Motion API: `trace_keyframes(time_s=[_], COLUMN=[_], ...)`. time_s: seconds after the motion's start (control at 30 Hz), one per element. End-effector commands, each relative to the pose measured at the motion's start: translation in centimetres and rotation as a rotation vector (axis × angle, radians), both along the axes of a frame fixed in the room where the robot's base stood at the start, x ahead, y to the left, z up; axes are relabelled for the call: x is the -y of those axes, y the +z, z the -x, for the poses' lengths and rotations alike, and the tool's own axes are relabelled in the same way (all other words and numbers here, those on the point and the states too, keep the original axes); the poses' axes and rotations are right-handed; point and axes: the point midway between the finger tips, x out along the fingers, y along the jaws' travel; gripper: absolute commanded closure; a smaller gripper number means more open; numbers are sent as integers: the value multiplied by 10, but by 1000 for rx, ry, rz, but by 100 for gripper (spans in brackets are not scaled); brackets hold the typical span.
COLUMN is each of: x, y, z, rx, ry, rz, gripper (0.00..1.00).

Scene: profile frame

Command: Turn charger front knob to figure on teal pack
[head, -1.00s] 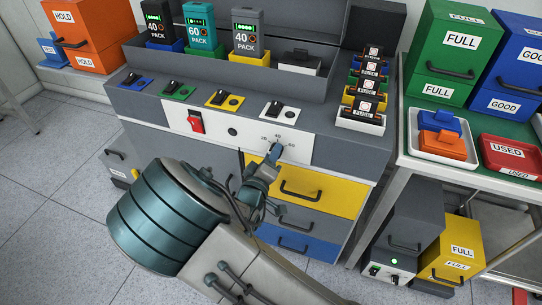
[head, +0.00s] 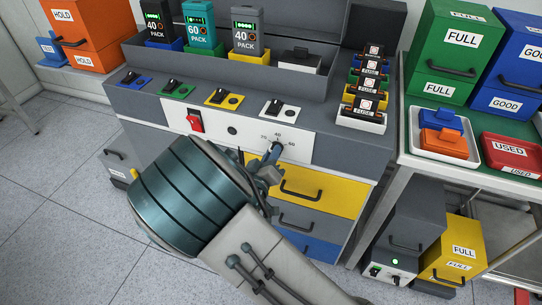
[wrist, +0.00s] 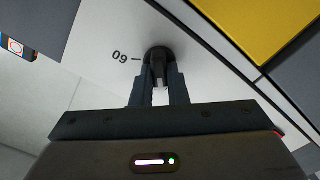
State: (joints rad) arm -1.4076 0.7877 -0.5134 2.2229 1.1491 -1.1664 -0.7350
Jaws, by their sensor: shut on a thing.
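The charger's white front panel (head: 213,133) carries a dark knob with figures around it; 40 is above it and 60 to its right. My gripper (head: 272,160) is at this knob, partly hidden by my arm. In the wrist view my gripper (wrist: 159,78) has its two fingers shut on the dark knob (wrist: 157,54). The figure 60 (wrist: 121,56), upside down there, has a tick beside the knob. I cannot tell where the knob's pointer stands. The teal pack (head: 199,26), marked 60, stands upright in the charger's back row between two dark packs marked 40.
A red switch (head: 195,121) sits left of the knob, and several black switches line the ledge above. A yellow drawer (head: 318,190) with a handle lies just below the knob. A green-topped bench (head: 415,162) with trays stands to the right.

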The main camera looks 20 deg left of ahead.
Motion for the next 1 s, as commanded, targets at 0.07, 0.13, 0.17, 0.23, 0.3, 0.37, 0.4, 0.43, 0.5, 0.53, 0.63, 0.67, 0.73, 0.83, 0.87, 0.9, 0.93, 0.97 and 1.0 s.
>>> trace_keyframes(time_s=[0.07,0.13,0.17,0.23,0.3,0.37,0.4,0.43,0.5,0.53,0.63,0.67,0.73,0.83,0.87,0.9,0.93,0.97,1.0], x=[1,1,1,1,1,2,2,2,2,3,3,3,3,3,3,4,4,4,4], y=[-3,-3,-3,-3,-3,-3,-3,-3,-4,-4,-4,-4,-5,-5,-5,-6,-6,-6,-6], z=[0,0,0,0,0,0,0,0,0,0,0,0,1,1,0,0,1,1,0], rx=[4,9,11,17,21,27,30,32,37,39,47,50,54,61,64,67,69,71,74], ry=[-2,-2,-2,-1,-1,-1,-1,-1,-2,-2,-1,-2,0,0,0,-1,0,0,0], rz=[-76,-142,-171,-237,-303,-361,-399,-427,-494,-522,-617,-645,-712,-807,-835,-872,-901,-929,-967], gripper=[100,100,100,100,100,100,100,100,100,100,100,100,100,100,100,100,100,100,100])
